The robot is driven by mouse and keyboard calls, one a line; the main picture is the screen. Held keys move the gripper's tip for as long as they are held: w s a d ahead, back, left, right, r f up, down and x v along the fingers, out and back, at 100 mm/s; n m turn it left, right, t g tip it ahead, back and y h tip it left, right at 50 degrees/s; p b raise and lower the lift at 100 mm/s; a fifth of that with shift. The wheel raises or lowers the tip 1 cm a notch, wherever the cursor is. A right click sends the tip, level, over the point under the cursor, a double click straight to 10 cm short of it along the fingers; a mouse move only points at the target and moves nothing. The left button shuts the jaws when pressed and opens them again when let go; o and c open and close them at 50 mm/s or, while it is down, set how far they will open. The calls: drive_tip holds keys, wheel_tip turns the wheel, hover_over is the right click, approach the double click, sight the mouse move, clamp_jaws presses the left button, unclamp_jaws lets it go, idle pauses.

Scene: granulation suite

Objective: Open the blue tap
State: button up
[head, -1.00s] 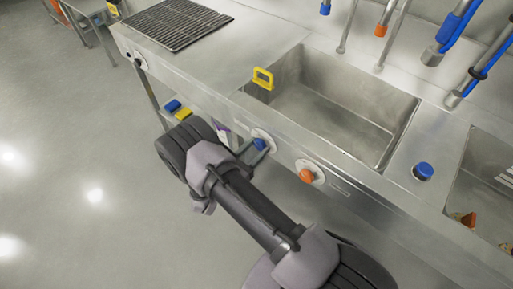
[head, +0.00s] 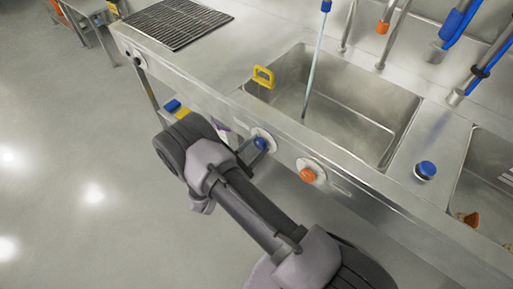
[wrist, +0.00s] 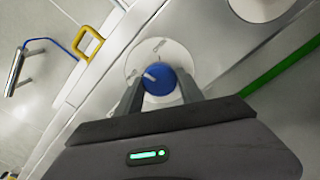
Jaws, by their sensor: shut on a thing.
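The blue tap (head: 261,143) is a round blue knob on a white disc on the front face of the steel sink counter. It also shows in the wrist view (wrist: 160,80), with a pale pointer mark on it. My gripper (head: 252,152) is at the knob, its two fingers on either side of it and shut on it in the wrist view (wrist: 160,92). A thin stream of water (head: 315,70) runs from the blue-tipped spout (head: 326,6) down into the sink basin (head: 345,110).
An orange tap (head: 307,175) sits right of the blue one. A yellow handle-shaped piece (head: 263,77) is at the basin's left rim. A blue capped item (head: 425,170) stands on the counter. Open floor (head: 60,170) lies to the left.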

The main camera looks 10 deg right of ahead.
drive_tip(key=m+b, duration=0.1)
drive_tip(key=m, duration=0.5)
drive_tip(key=m+b, duration=0.1)
drive_tip(key=m, duration=0.4)
drive_tip(key=shift+b, duration=0.35)
drive_tip(key=shift+m, duration=0.4)
drive_tip(key=o, duration=1.4)
drive_tip(key=shift+a, duration=0.1)
drive_tip(key=p+v, duration=0.4)
drive_tip(key=v, duration=1.3)
drive_tip(key=shift+s+a+r, duration=0.1)
